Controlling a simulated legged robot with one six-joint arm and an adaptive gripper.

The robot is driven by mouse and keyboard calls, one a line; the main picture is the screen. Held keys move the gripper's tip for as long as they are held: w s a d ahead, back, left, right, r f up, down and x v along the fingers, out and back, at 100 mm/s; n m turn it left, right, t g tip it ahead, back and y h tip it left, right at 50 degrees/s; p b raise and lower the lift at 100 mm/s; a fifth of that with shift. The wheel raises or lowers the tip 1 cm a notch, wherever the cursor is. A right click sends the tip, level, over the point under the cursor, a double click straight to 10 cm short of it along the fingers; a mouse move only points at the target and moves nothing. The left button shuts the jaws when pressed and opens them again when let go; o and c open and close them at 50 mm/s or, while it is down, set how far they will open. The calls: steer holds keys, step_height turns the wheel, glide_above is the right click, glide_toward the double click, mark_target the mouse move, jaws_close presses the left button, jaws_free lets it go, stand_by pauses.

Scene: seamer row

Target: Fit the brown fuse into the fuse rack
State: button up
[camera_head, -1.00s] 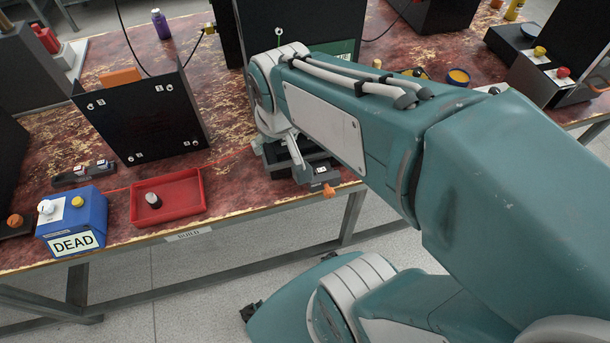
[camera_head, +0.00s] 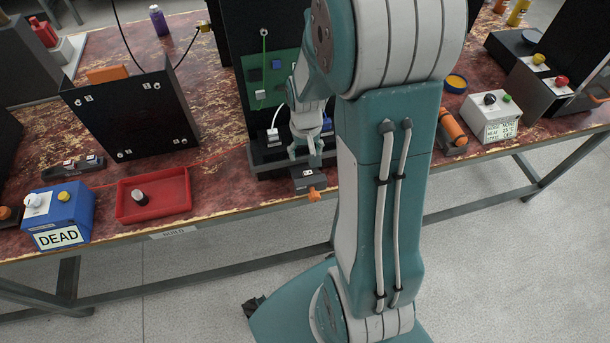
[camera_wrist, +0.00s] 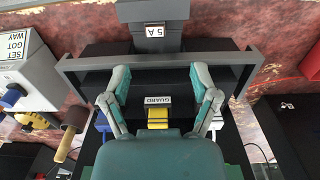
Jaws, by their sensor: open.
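My gripper (camera_head: 306,154) is open and empty over the foot of the black upright unit, at the bench's front edge. In the wrist view its two fingers (camera_wrist: 160,92) stand apart, either side of a "GUARD" label and a yellow tab (camera_wrist: 158,119). Beyond them is a grey crossbar (camera_wrist: 82,66) and a dark block with a "5 A" label (camera_wrist: 156,31). I cannot tell whether this unit is the fuse rack. A brown cylinder with a tan stem (camera_wrist: 74,121) lies left in the wrist view; whether it is the fuse is unclear.
A red tray (camera_head: 178,211) holds a small grey-topped cylinder (camera_head: 139,196). A blue "DEAD" box (camera_head: 80,215) stands left of it. A black panel (camera_head: 130,115) is behind. A white button box (camera_head: 493,117) and an orange cylinder (camera_head: 453,128) are at right. Bare bench shows around the tray.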

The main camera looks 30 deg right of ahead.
glide_above(307, 173)
steer(key=f, duration=0.2)
steer(key=d+f, duration=0.1)
steer(key=f, duration=0.1)
steer(key=shift+a+f, duration=0.3)
steer(key=shift+f, duration=0.25)
steer(key=f, duration=0.3)
steer(key=shift+a+f, duration=0.3)
steer(key=shift+d+f, duration=0.1)
steer(key=shift+f, duration=0.2)
steer(key=shift+d+f, duration=0.15)
steer(key=shift+d, duration=0.15)
steer(key=shift+a, duration=0.1)
steer(key=c, duration=0.8)
steer(key=shift+a, duration=0.15)
steer(key=shift+c, duration=0.6)
